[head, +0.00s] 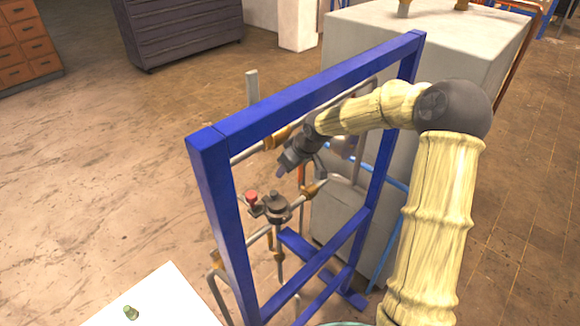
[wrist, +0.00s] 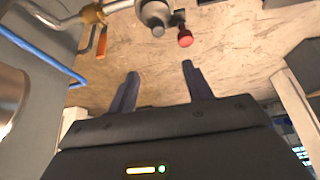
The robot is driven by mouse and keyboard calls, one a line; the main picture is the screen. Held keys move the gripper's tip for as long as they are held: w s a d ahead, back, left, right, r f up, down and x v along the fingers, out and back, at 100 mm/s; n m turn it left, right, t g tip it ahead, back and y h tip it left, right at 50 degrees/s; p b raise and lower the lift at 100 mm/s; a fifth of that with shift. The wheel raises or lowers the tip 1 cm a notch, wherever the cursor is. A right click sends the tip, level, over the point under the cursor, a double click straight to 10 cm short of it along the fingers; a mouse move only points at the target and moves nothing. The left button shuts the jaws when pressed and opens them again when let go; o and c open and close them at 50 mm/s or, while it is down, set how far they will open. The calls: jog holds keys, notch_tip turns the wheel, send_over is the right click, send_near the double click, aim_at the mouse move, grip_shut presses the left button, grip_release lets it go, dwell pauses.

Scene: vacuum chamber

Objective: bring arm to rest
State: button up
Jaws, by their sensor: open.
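My gripper (head: 281,172) is dark and points down and left at the end of my arm, which wears a pale yellow sleeve. It hangs within the outline of the blue frame (head: 310,88), just above a small valve (head: 277,207) with a red knob (head: 252,197). In the wrist view my gripper (wrist: 160,74) has its two fingers spread apart with nothing between them. There the red knob (wrist: 185,40) and the grey valve body (wrist: 155,12) lie beyond the fingertips, apart from them.
Metal pipes with brass fittings (head: 314,188) run within the frame, close to my gripper. A large grey box (head: 440,35) stands behind. Open floor (head: 120,170) lies left.

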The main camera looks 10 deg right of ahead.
dwell(0.3)
jog(key=s+d+m+g+h, duration=0.1)
jog(key=s+d+m, duration=0.2)
jog(key=s, duration=1)
jog(key=s+d+r+m+h, duration=0.1)
jog(key=s+d+m+h, duration=0.1)
jog(key=s, duration=1.2)
jog(key=d+m, duration=0.1)
jog(key=m, duration=0.1)
jog(key=shift+r+m+g+b, duration=0.25)
jog(key=shift+m+g+b, duration=0.05)
jog(key=shift+g+b, duration=0.1)
jog(key=shift+c, duration=0.2)
jog(key=shift+c, duration=1.3)
jog(key=shift+w+a, duration=0.1)
jog(key=shift+a, duration=0.05)
